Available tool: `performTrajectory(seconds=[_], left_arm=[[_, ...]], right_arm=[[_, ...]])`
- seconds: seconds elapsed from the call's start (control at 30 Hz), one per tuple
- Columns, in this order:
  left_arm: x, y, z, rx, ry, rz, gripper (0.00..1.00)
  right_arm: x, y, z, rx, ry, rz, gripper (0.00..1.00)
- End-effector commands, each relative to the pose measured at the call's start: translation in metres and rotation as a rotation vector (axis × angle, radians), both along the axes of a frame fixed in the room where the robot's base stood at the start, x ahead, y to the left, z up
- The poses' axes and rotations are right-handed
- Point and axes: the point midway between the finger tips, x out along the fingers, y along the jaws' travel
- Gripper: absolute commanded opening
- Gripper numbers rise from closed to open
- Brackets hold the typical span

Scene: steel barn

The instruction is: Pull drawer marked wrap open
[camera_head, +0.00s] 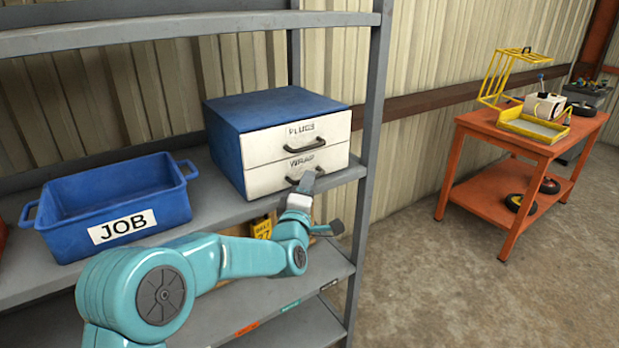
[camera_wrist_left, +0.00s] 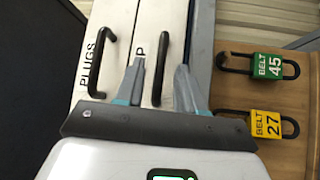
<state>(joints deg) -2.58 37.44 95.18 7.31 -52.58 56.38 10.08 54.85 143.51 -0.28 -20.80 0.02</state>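The blue drawer unit (camera_head: 228,150) stands on the shelf with two white drawers, both flush. The upper is marked PLUGS (camera_head: 290,140). The lower, marked WRAP (camera_head: 270,179), has a dark bar handle (camera_head: 304,177), partly hidden by my gripper in the head view. My left gripper (camera_head: 306,184) is at the WRAP drawer's front. In the left wrist view its two fingers (camera_wrist_left: 160,82) are apart, with the WRAP handle (camera_wrist_left: 159,68) showing between them. Contact cannot be told. The PLUGS handle (camera_wrist_left: 103,62) lies outside the fingers. My right gripper is not in view.
A blue JOB bin (camera_head: 122,228) stands left on the same shelf. The shelf post (camera_head: 370,110) rises close right of the drawers.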

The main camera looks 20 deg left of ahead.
Motion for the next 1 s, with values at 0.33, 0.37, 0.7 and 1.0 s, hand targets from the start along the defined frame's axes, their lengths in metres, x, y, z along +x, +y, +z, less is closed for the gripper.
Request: performTrajectory(seconds=[0.33,0.37,0.7,1.0], left_arm=[[0.020,0.001,0.002,0.000,0.001,0.000,0.38],[0.020,0.001,0.002,0.000,0.001,0.000,0.38],[0.021,0.000,0.002,0.001,0.000,0.000,0.00],[0.010,-0.014,-0.002,0.000,-0.002,-0.002,0.00]], right_arm=[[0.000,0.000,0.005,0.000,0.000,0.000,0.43],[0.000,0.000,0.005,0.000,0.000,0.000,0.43],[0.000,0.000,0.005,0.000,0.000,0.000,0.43],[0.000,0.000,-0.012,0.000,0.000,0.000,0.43]])
